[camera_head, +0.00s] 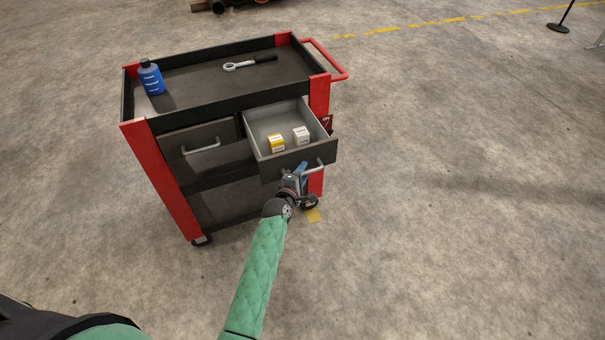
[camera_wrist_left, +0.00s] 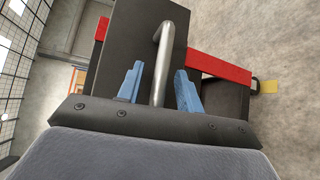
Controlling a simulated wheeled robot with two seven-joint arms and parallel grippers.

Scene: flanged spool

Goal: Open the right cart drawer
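The right cart drawer (camera_head: 262,128) is pulled out of the cart. Its dark front (camera_head: 275,165) carries a silver bar handle (camera_head: 310,168), which also shows in the left wrist view (camera_wrist_left: 160,65). My left gripper (camera_head: 300,172) is at the handle, just in front of the drawer front. In the left wrist view the two blue fingers of my left gripper (camera_wrist_left: 159,88) stand apart, one on each side of the handle, with a gap visible on both sides. My right gripper is not in view.
The red and black cart (camera_head: 172,180) has a closed left drawer (camera_head: 185,135). A blue bottle (camera_head: 151,78) and a ratchet (camera_head: 250,62) are on top. A yellow box (camera_head: 277,143) and a white box (camera_head: 301,136) sit in the open drawer. The floor (camera_head: 450,200) to the right is clear.

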